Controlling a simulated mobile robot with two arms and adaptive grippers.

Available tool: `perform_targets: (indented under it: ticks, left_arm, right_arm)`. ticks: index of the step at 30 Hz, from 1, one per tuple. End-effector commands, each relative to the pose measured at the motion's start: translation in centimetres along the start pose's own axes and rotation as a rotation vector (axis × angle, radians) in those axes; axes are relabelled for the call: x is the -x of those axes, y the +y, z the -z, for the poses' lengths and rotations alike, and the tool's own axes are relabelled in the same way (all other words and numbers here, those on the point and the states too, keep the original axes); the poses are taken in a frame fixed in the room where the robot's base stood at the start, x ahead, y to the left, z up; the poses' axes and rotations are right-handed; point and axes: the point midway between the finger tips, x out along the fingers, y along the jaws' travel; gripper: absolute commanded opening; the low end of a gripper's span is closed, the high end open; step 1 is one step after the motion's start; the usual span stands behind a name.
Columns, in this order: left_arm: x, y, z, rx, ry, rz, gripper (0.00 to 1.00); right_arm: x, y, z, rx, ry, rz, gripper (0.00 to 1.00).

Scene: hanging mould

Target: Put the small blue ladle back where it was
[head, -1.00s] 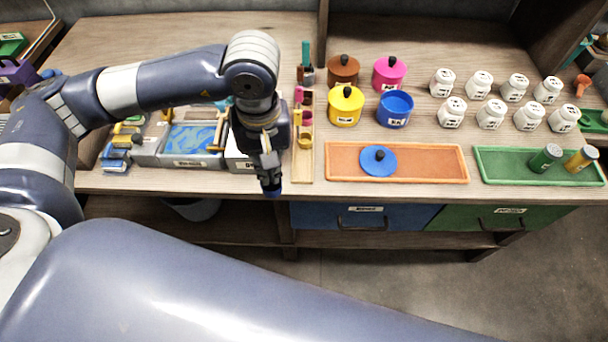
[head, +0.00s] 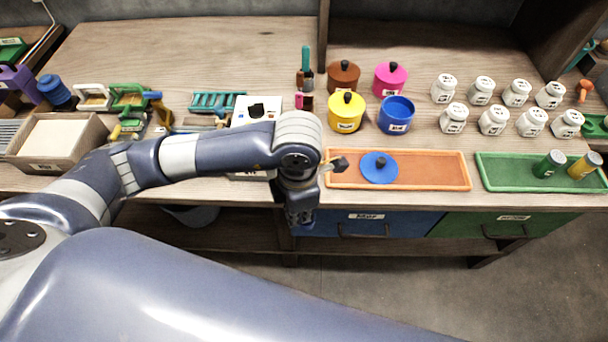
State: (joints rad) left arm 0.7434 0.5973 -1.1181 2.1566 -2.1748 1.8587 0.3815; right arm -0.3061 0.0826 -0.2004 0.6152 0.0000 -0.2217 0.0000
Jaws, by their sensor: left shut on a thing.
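My left gripper (head: 336,165) shows only in part, beyond my wrist at the left end of the orange tray (head: 430,171). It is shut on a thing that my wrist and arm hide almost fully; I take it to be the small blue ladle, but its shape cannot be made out. The wooden rack with small pink and yellow ladles is mostly covered by my arm; a pink piece (head: 305,101) shows at its back end. My right gripper is not in view.
A blue lid (head: 379,168) lies on the orange tray. A yellow pot (head: 346,112), an open blue pot (head: 396,115), brown and pink pots stand behind. Several white jars (head: 453,118) and a green tray (head: 515,172) are at the right. A box (head: 55,141) stands at the left.

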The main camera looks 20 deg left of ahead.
Motion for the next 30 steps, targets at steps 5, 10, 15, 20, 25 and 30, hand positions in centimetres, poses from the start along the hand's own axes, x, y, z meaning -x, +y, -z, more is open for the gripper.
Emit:
perform_targets:
  ticks: [5, 10, 15, 20, 25, 30]
  left_arm:
    - [0.0, 1.7, -0.6, 0.044, 0.002, -0.001, 0.0]
    - [-0.2, 5.5, -1.8, 0.044, 0.002, -0.002, 0.0]
    - [-0.6, 8.9, -3.0, 0.041, -0.001, 0.0, 0.0]
    - [-0.9, 11.8, -3.9, 0.04, 0.001, 0.001, 0.0]
    - [-1.3, 13.8, -4.6, 0.037, -0.001, 0.0, 0.0]
    - [-1.4, 14.6, -4.9, 0.036, -0.002, -0.001, 0.0]
  right_arm:
    - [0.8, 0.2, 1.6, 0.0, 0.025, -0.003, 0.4]
    - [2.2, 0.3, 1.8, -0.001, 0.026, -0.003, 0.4]
    - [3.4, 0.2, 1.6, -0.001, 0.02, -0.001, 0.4]
    - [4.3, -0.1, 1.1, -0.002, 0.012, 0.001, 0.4]
    - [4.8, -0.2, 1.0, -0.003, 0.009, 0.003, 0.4]
    - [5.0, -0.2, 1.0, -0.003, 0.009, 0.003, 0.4]
